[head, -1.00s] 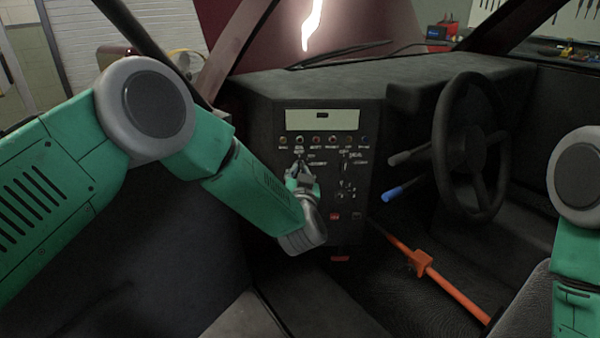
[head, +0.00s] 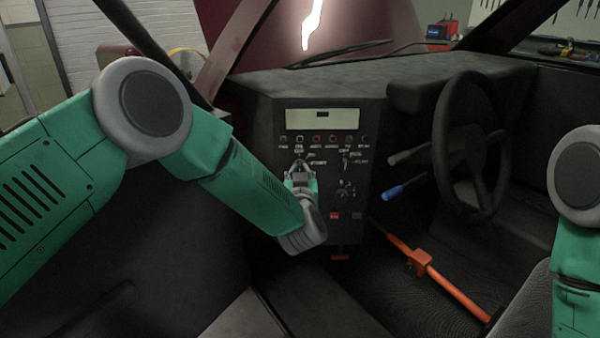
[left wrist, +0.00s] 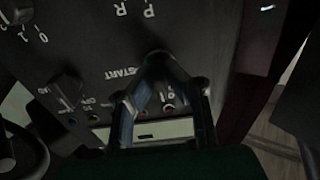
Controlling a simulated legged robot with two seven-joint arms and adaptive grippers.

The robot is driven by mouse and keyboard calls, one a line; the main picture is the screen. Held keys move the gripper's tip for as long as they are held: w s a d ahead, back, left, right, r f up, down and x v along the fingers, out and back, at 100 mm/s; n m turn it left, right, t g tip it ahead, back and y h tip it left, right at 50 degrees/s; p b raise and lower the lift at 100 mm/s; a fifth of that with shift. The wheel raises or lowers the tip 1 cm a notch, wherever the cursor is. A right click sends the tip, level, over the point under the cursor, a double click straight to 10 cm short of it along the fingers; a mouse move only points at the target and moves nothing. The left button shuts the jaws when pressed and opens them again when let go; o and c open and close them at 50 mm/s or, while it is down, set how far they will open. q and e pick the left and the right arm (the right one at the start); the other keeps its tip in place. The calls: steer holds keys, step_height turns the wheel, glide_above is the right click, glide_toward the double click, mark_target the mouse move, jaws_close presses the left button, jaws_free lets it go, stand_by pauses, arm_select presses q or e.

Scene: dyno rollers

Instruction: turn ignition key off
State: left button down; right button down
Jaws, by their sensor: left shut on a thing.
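The dark control panel (head: 365,215) stands in the middle of the dash. My left gripper (head: 298,168) is at the panel's upper left, below the row of small buttons. In the left wrist view, where the panel appears upside down, its two fingers (left wrist: 160,70) close together beside the START label (left wrist: 122,72). The left gripper is shut on the ignition key, which is mostly hidden between the fingertips; its exact angle cannot be told. Part of my right arm shows at the right edge, but its gripper is out of view.
A steering wheel (head: 470,145) with a blue-tipped stalk (head: 403,188) is right of the panel. An orange bar (head: 450,285) lies low on the right. Other dark knobs (left wrist: 66,88) sit near my left fingers. The seat area in front of the panel is open.

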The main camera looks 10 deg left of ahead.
arm_select(q)
steer(key=c, duration=1.6)
jaws_free()
steer(key=shift+s+d+f, duration=0.15)
steer(key=shift+f, duration=0.2)
steer(key=shift+c, duration=0.2)
steer(key=shift+r, duration=0.1)
steer(key=shift+r, duration=0.1)
steer(key=s+d, duration=0.2)
steer(key=s, duration=0.9)
steer(key=shift+s, duration=0.35)
